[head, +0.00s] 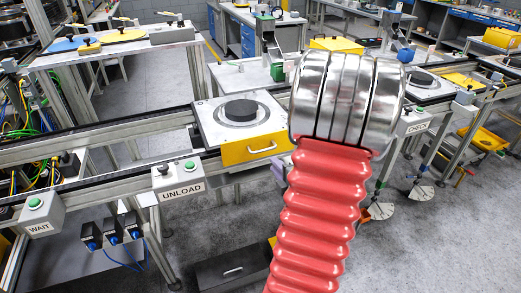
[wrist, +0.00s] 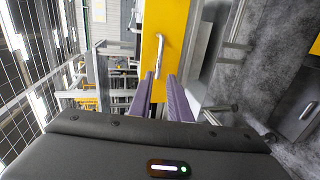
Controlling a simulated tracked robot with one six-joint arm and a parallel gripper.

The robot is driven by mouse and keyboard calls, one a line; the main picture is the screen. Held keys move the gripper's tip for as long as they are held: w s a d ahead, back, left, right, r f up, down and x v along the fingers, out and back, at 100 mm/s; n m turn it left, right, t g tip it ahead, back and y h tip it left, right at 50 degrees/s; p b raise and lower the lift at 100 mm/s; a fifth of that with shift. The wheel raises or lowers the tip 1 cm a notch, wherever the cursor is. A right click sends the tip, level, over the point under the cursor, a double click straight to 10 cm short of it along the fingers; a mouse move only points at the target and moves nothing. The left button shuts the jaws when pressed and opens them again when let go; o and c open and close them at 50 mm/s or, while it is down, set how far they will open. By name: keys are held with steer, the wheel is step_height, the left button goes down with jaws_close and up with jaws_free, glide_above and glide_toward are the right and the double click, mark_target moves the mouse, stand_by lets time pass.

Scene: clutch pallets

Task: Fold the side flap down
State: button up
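The yellow side flap (head: 240,154) with a metal handle (head: 263,147) is on the near side of the white pallet (head: 207,122), its face turned towards me. In the wrist view the flap (wrist: 176,22) fills the upper middle and its handle (wrist: 158,52) runs lengthwise up the picture. My gripper (wrist: 161,75) shows there with two purple fingers apart, open and empty. The handle lies ahead of the gap between the fingertips, slightly left of its middle. Whether the fingers touch the flap is unclear. In the head view my red and chrome arm hides most of the gripper.
The pallet carries a dark round disc (head: 240,110) and sits on a rail conveyor (head: 100,145). The UNLOAD button box (head: 179,179) is left of it, the CHECK box (head: 411,121) right. A dark box (head: 232,267) lies on the floor below.

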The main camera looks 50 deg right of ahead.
mark_target(262, 150)
steer(key=shift+s+d+f, duration=0.1)
steer(key=shift+s+d, duration=0.05)
steer(key=shift+s, duration=0.4)
steer(key=shift+w, duration=0.1)
steer(key=x, duration=1.3)
steer(key=shift+w+d, duration=0.2)
steer(key=shift+w, duration=0.15)
steer(key=shift+c, duration=0.4)
jaws_close()
